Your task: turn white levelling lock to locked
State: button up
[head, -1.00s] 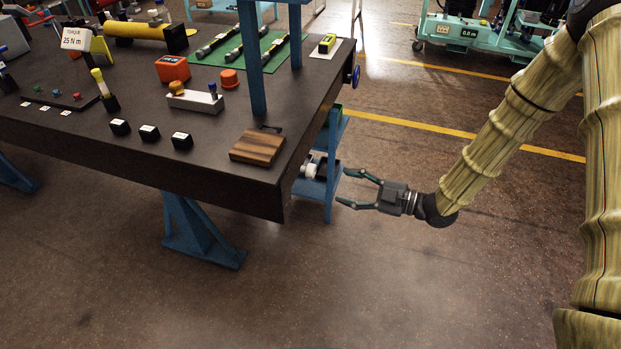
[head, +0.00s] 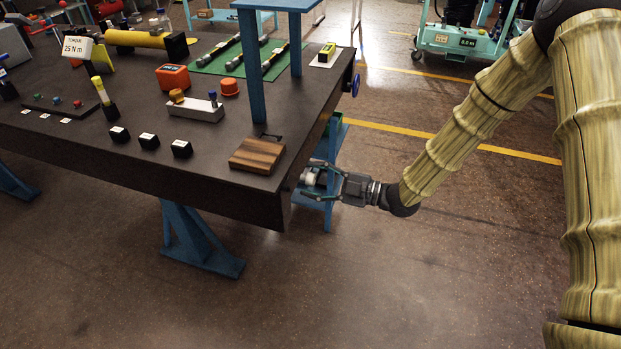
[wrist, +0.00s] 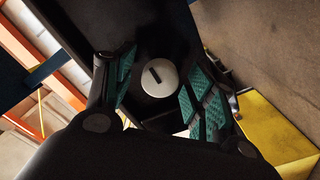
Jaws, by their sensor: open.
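The white levelling lock (wrist: 159,77) is a round knob with a dark slot mark across its face. In the wrist view it sits on a dark housing between my two fingers, with the mark tilted from upper left to lower right. In the head view the lock (head: 308,177) is on the right-hand side of the bench, partly hidden by a finger. My gripper (head: 310,179) is open, its fingers on either side of the knob. In the wrist view my gripper (wrist: 158,90) has green ribbed pads; I see gaps between the pads and the knob.
The dark workbench (head: 120,168) fills the left, with a wooden block (head: 257,154) near its close right corner. A blue handwheel (head: 355,85) sits farther back on the same side. A blue stand (head: 329,212) is beside the lock.

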jog(key=shift+w+a, duration=0.15)
jog(key=shift+a, duration=0.35)
jog(key=c, duration=1.1)
jog(key=shift+o, duration=0.2)
